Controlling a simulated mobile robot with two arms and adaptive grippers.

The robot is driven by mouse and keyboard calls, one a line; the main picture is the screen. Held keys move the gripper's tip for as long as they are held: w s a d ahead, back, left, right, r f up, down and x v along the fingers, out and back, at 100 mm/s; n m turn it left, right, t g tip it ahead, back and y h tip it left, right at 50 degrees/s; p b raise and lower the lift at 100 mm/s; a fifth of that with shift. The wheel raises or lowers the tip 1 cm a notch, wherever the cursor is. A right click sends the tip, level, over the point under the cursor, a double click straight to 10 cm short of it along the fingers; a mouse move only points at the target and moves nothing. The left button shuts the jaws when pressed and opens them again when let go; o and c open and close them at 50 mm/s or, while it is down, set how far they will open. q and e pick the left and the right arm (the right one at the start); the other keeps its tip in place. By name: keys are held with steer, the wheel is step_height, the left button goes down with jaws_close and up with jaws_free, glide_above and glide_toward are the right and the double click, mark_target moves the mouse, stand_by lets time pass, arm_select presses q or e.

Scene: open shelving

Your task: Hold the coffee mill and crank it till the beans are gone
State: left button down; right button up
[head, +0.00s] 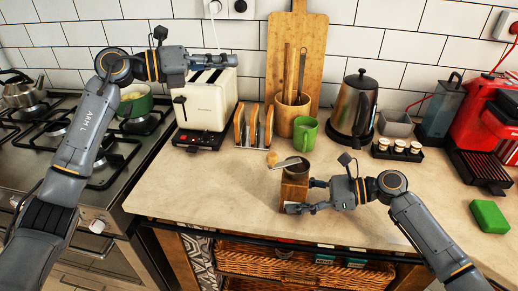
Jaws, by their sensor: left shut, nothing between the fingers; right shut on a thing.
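The coffee mill (294,190) stands on the counter near its front edge. It has a brown wooden body, a dark bowl on top and a metal crank (287,164). The crank points left and ends in a light wooden knob (272,158). My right gripper (299,197) is shut on the mill's body from the right. Beans inside the bowl cannot be made out. My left gripper (228,60) is shut and empty, in front of the toaster's top, up and left of the mill.
A white toaster (208,103), a toast rack (253,130), a green mug (305,133) and a utensil pot (290,110) stand behind the mill. A kettle (352,108) and a small jar tray (398,151) are to the right. The counter left of the mill is clear.

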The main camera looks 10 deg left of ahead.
arm_select(q)
steer(key=s+d+m+g+y, duration=0.6)
steer(key=s+d+m, duration=0.7)
steer(key=s+d, duration=0.45)
steer(key=s+a+f+m+t+y, duration=0.4)
steer(key=s+a+f+m+y, duration=0.15)
steer(key=s+m+y, duration=0.35)
steer(key=w+f+n+y, duration=0.1)
steer(key=w+f, duration=0.6)
steer(key=w, duration=0.3)
steer(key=shift+w+f, duration=0.25)
steer(key=shift+f, duration=0.05)
steer(key=shift+a, duration=0.15)
steer(key=shift+w+a+m+t+h, duration=0.2)
steer(key=shift+m+t+h, duration=0.1)
steer(key=shift+m, duration=0.2)
